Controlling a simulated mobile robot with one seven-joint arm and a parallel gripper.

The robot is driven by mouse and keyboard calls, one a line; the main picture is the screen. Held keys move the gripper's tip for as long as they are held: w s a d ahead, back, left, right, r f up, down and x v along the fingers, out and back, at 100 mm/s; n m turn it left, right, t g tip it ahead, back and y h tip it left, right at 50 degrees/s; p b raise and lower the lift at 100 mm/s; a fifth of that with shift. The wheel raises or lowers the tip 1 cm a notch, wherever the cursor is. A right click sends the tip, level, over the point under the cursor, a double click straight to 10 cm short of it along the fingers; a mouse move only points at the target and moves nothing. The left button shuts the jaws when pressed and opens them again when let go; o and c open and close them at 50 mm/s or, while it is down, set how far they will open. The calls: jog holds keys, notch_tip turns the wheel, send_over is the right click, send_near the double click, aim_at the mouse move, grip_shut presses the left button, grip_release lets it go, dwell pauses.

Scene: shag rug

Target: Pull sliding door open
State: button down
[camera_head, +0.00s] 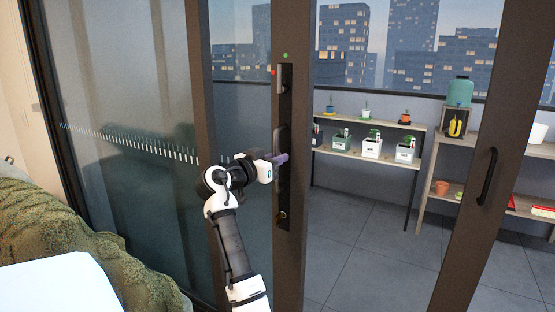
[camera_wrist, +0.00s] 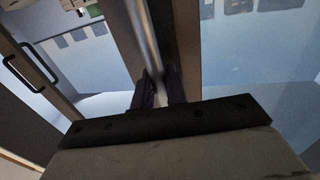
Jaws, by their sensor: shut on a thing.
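The sliding door's dark frame (camera_head: 291,215) stands upright in the middle of the head view, with glass to its left. The exact contact is partly hidden by the fingers. An opening shows to the right of the frame.
Another dark door frame (camera_head: 487,130) with a curved handle (camera_head: 487,176) stands at the right. Beyond the opening are a shelf with plant pots (camera_head: 366,157) and a tiled floor (camera_head: 365,245). A green shaggy piece (camera_head: 75,245) lies at the lower left.

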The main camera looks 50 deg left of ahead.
jog(key=shift+s+a+f, duration=0.1)
jog(key=shift+f, duration=0.05)
jog(key=c, duration=1.5)
grip_release()
jog(key=s+d+b, duration=0.1)
jog(key=s+b, duration=0.1)
jog(key=s, duration=1.1)
jog(key=shift+s+d, duration=0.15)
jog(key=shift+s, duration=0.2)
